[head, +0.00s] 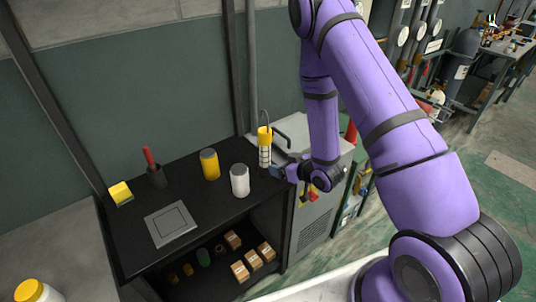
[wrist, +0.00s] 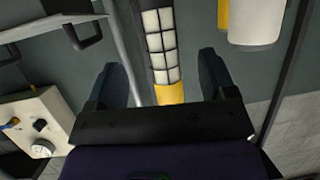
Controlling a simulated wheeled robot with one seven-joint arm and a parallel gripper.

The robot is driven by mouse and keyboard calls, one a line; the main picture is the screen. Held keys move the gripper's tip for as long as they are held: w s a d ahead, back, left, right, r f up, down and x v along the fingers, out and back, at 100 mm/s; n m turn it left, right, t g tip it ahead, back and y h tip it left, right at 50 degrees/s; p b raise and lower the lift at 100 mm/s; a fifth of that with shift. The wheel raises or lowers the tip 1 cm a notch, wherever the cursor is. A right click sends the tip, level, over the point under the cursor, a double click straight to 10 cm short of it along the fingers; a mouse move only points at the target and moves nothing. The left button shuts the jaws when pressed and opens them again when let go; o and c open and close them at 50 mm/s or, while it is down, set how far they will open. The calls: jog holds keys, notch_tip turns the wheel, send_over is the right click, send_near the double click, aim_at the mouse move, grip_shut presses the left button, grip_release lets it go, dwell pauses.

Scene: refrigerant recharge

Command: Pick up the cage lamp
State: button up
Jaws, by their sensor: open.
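The cage lamp (head: 264,156) stands upright at the right end of the black bench. It has a yellow top with a dark hook and a pale barred lower part. In the wrist view the cage lamp (wrist: 160,45) runs between the two fingers, with gaps on both sides. My gripper (head: 278,172) is beside the lamp, on its right. In the wrist view my gripper (wrist: 161,72) is open and holds nothing. How deep the lamp sits between the fingers is hard to tell.
On the bench (head: 200,220) stand a white can (head: 239,181), a yellow can (head: 209,165), a holder with a red-handled tool (head: 155,172), a yellow block (head: 120,193) and a grey plate (head: 171,224). A grey machine (head: 318,225) adjoins on the right. Small boxes (head: 253,260) lie on the shelf below.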

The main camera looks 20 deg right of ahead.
aim_at(269, 159)
jog(key=shift+x, duration=4.8)
jog(key=shift+d, duration=0.1)
jog(key=c, duration=1.1)
jog(key=shift+r, duration=0.1)
